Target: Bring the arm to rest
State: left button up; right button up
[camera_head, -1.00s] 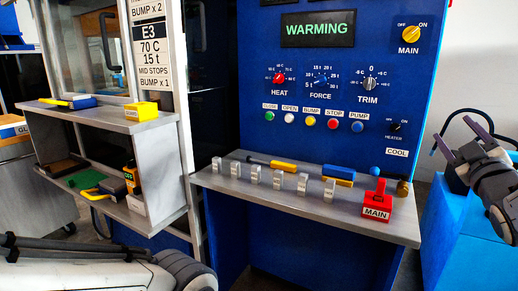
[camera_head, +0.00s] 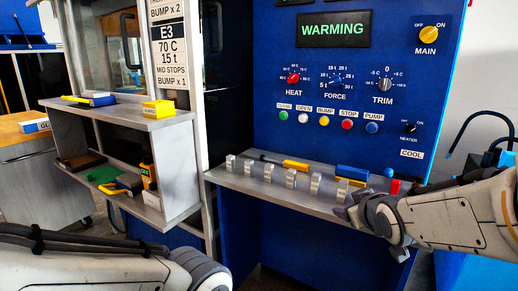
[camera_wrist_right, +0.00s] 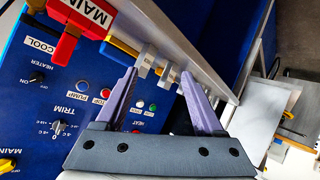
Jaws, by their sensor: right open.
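My right arm comes in from the right in the head view, and its gripper (camera_head: 352,214) is in front of the right part of the panel's grey shelf (camera_head: 270,189). In the right wrist view the two purple fingers (camera_wrist_right: 159,76) stand wide apart with nothing held between them. The red MAIN block (camera_wrist_right: 75,30) shows at the upper left there; in the head view my right arm hides most of it. My left arm (camera_head: 90,262) lies across the lower left of the head view, and its gripper is out of sight.
Several metal blocks (camera_head: 291,179), a yellow-handled tool (camera_head: 295,165) and a blue block (camera_head: 352,172) are on the shelf. The blue panel (camera_head: 280,90) with knobs and a WARMING display (camera_head: 333,30) rises behind. A grey rack (camera_head: 120,117) stands left.

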jog(key=s+a+f+n+g+y, duration=0.1)
jog(key=s+a+f+g+y, duration=0.1)
jog(key=s+a+f+g, duration=0.65)
jog(key=s+a+f+n+g, duration=0.15)
jog(key=s+a, duration=0.25)
jog(key=s, duration=0.6)
jog(key=s+a+f+n+g, duration=0.15)
jog(key=s+a, duration=0.25)
jog(key=s, duration=0.7)
notch_tip(320, 180, down, 11)
jog(key=m+b, duration=0.1)
jog(key=b, duration=0.9)
notch_tip(320, 180, up, 38)
jog(key=p, duration=3.7)
jog(key=shift+w+p, duration=0.35)
